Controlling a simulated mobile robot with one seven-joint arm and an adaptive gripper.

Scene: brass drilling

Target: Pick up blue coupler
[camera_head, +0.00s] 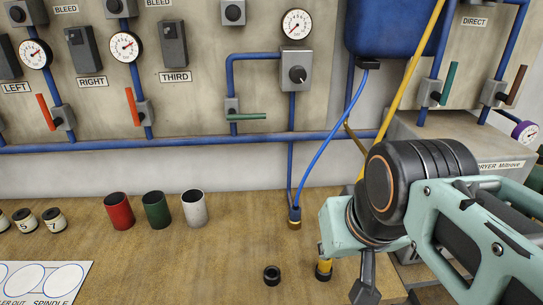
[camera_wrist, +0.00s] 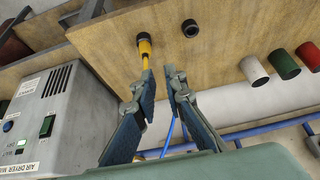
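The blue coupler (camera_head: 294,215) is a short blue fitting with a brass-coloured lower end, standing on the wooden bench at the end of a thin blue hose. In the head view my gripper (camera_head: 366,280) is to its right and nearer the camera, apart from it. In the wrist view my gripper (camera_wrist: 161,78) is open, with nothing between its fingers. A stretch of blue hose (camera_wrist: 168,136) shows beyond the fingers there. The coupler itself is not visible in that view, probably behind the right-hand finger.
A yellow coupler (camera_head: 324,270) on a yellow hose stands close by my gripper; it also shows in the wrist view (camera_wrist: 145,47). Red (camera_head: 119,211), green (camera_head: 156,210) and white (camera_head: 194,208) cups stand further left. An air dryer (camera_wrist: 42,115) is alongside.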

